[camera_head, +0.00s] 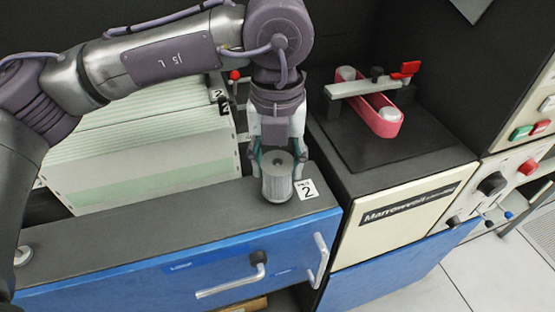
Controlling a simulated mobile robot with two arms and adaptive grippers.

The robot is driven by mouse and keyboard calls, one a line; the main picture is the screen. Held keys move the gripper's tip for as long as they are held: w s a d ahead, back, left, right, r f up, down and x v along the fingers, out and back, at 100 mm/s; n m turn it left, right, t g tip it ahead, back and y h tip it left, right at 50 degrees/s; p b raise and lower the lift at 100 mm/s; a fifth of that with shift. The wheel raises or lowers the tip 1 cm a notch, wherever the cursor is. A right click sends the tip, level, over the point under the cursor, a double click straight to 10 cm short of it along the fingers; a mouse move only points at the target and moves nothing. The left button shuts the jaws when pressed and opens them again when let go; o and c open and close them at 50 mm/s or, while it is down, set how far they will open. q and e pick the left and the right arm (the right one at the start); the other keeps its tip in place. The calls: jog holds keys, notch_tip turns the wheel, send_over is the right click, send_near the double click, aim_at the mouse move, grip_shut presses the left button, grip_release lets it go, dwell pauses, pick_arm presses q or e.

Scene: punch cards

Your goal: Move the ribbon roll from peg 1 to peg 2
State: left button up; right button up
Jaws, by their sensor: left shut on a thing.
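The ribbon roll (277,183) is a grey, ribbed upright cylinder with a dark hub at its top. It stands at the dark ledge beside the white "PEG 2" label (306,190). My left gripper (277,165) points down from above and is shut on the roll, with a finger on each side. Peg 2 itself is hidden by the roll, and I cannot tell whether the roll rests fully on the ledge. A small pale round peg (22,256) stands bare at the ledge's left end; no label shows there. My right gripper is out of view.
A pale stack of punch cards (150,150) lies behind the ledge. To the right, a pink belt loop (378,115) and a red-handled lever (405,69) sit on a dark-topped machine. Blue drawers with handles (318,260) are below the ledge (150,225).

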pick_arm(q)
jog(key=shift+f, duration=0.25)
jog(key=o, duration=1.3)
jog(key=shift+r, duration=0.1)
